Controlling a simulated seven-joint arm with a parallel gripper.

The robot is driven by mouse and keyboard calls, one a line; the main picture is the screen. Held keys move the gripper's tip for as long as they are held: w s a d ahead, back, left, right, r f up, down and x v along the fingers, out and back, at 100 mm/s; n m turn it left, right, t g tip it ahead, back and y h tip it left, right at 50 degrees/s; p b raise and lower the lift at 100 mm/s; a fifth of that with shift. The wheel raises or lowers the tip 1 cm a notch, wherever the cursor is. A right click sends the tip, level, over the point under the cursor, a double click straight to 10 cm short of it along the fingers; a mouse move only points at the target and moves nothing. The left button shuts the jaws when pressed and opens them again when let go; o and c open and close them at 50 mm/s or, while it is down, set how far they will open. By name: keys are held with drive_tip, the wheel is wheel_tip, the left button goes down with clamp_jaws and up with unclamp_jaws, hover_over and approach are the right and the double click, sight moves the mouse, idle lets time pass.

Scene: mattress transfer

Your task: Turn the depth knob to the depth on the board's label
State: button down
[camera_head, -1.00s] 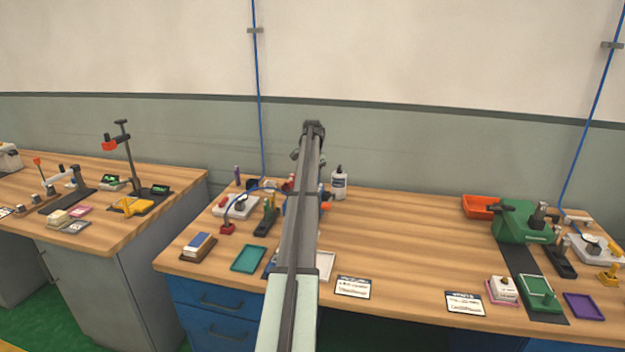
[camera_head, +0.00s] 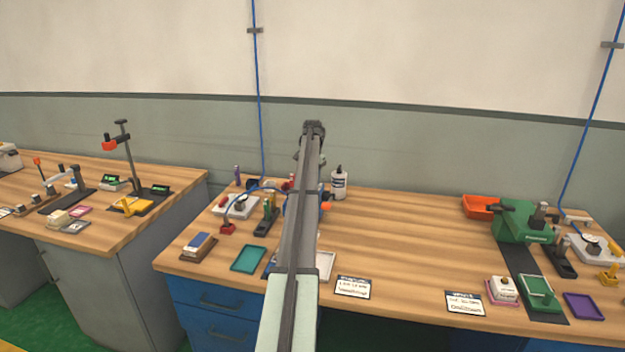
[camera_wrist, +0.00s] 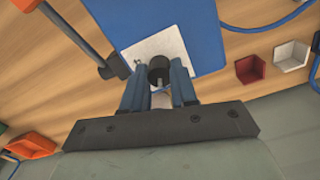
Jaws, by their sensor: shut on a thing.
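In the wrist view my gripper (camera_wrist: 160,76) has its two blue-grey fingers on either side of a dark round knob (camera_wrist: 158,66) and is shut on it. The knob stands in front of a blue machine body (camera_wrist: 196,30) with a pale plate (camera_wrist: 150,50) beside it. Any scale or pointer is too small to read. In the head view my arm hides the gripper, the knob and most of the blue machine. A white label card (camera_head: 352,287) lies at the bench's front edge, its print too blurred to read.
A second card (camera_head: 465,303) lies to the right. A green machine (camera_head: 525,222) and orange bin (camera_head: 480,206) stand at the right. The bench middle is largely clear.

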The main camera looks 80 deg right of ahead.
drive_tip(key=n, duration=0.5)
idle(0.6)
drive_tip(key=c, duration=0.9)
unclamp_jaws()
drive_tip(key=shift+r, duration=0.1)
wheel_tip(320, 180, up, 14)
drive_tip(key=shift+f, duration=0.2)
